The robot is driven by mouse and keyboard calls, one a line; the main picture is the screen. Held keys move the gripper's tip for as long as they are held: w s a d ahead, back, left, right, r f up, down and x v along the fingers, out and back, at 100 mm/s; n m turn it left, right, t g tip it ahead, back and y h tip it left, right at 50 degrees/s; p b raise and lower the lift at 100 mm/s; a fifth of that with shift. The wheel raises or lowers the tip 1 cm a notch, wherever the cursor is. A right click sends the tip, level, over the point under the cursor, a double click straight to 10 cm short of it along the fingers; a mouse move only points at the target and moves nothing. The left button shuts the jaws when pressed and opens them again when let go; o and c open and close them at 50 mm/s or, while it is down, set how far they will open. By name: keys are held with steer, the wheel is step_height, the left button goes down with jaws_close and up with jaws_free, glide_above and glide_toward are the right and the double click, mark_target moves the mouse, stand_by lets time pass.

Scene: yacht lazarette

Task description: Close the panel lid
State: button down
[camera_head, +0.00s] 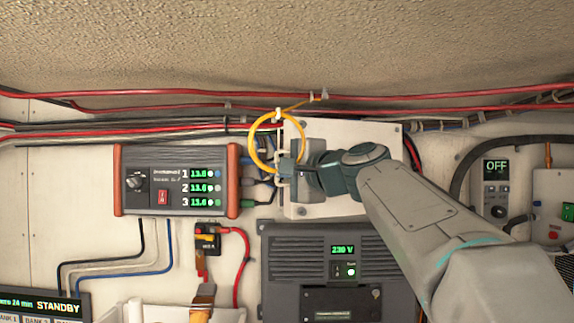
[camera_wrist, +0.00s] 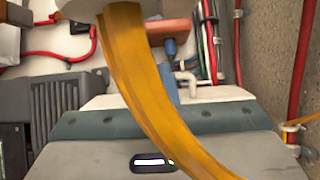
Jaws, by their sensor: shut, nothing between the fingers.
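A cream panel (camera_head: 345,131) is on the wall at the centre of the head view, partly hidden by my arm. I cannot tell how far its lid stands open. My gripper (camera_head: 289,165) is at the panel's left edge, beside a pale handle (camera_head: 280,178). It is shut and empty, and contact with the handle is unclear. In the wrist view a pale bent handle (camera_wrist: 191,77) shows behind my grey and teal hand; the fingertips cannot be made out there.
A yellow ring (camera_head: 254,142) hangs by the gripper and crosses the wrist view as a broad band (camera_wrist: 133,62). A three-channel power supply (camera_head: 160,203) is at left, a dark 230 V unit (camera_head: 290,262) below. Red cables (camera_head: 190,93) run above. An OFF-display device (camera_head: 496,190) is right.

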steer(key=w+a+p, duration=0.3)
steer(key=w, duration=0.8)
steer(key=shift+w+p, duration=0.2)
steer(key=shift+p, duration=0.1)
steer(key=s+a+b, duration=0.1)
steer(key=s+b, duration=0.5)
steer(key=s, duration=0.7)
